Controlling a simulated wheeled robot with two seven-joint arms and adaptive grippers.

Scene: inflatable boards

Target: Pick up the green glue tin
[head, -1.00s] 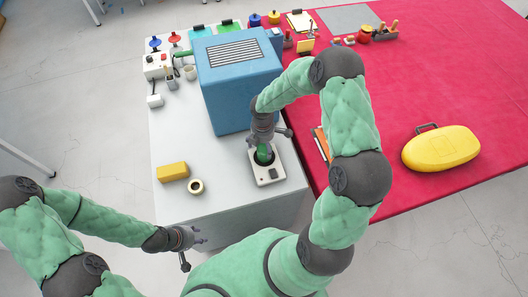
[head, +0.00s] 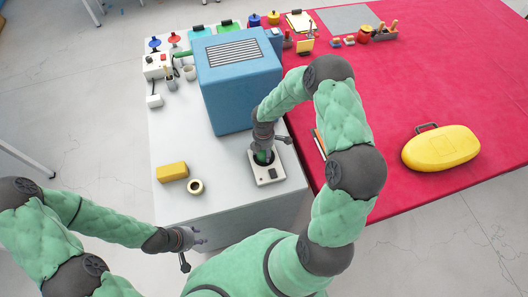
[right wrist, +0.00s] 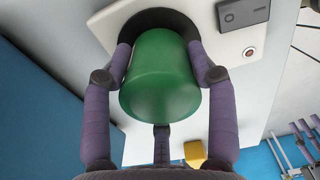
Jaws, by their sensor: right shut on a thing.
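The green glue tin (right wrist: 160,78) is between the fingers of my right gripper (right wrist: 161,66), which is shut on it from both sides. In the head view the tin (head: 263,159) shows only in part below my right gripper (head: 263,149). It is upright at the black round plate of a small white device (head: 268,178); I cannot tell whether its base still touches the plate. My left gripper (head: 197,238) is empty, low at the near left edge of the grey table, with its fingers apart.
A large blue box (head: 238,85) stands right behind my right gripper. A yellow block (head: 172,171) and a tape roll (head: 196,187) lie left of the white device. A yellow case (head: 441,149) lies on the red table (head: 430,80) at right.

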